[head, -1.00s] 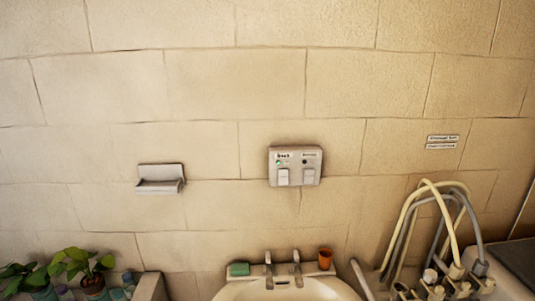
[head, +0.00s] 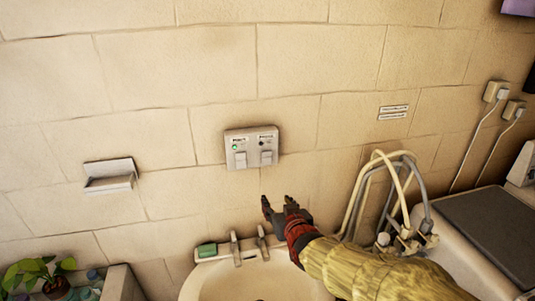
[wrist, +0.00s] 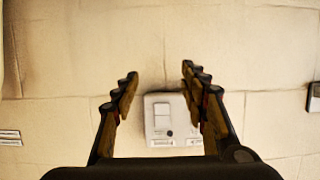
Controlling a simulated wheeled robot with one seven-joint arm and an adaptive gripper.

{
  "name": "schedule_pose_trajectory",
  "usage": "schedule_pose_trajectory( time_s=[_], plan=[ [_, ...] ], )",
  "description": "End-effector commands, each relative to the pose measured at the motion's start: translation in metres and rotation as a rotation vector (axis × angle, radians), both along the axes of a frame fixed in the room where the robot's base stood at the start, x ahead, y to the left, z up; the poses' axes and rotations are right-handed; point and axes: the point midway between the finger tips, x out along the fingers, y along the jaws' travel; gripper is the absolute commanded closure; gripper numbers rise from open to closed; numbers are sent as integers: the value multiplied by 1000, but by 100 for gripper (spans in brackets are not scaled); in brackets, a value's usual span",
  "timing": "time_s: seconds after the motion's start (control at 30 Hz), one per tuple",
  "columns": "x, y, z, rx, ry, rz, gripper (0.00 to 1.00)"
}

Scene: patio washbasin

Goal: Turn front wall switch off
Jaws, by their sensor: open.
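A pale double switch plate (head: 252,148) is fixed to the tiled wall above the basin. Its left rocker (head: 240,160) sits under a label with a lit green light. Its right rocker (head: 266,157) sits under a label with a dark light. The labels are too small to read surely. My gripper (head: 279,206) is open and empty, below and a little right of the plate, apart from it. In the wrist view the plate (wrist: 172,132) shows between and beyond the spread fingers (wrist: 160,75), its right side partly hidden by a finger.
A washbasin (head: 225,282) with two taps and a green soap bar (head: 207,250) stands below. A soap holder (head: 110,176) is on the wall to the left. Curved hoses (head: 388,185) rise at the right. The wall around the plate is clear.

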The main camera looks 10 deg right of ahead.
Motion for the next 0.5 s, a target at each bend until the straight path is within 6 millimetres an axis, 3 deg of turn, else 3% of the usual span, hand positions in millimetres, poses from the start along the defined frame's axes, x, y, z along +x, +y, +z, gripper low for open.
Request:
schedule_pose_trajectory(
  time_s=[0.1, 0.2, 0.33, 0.5],
  plan=[
    [18, 0, 48, 0, -181, 0, 56],
    [23, 0, 77, 0, -283, 0, 56],
    [24, 0, 92, 0, -338, 0, 56],
    [38, 0, 94, 0, -344, 0, 56]
  ],
)
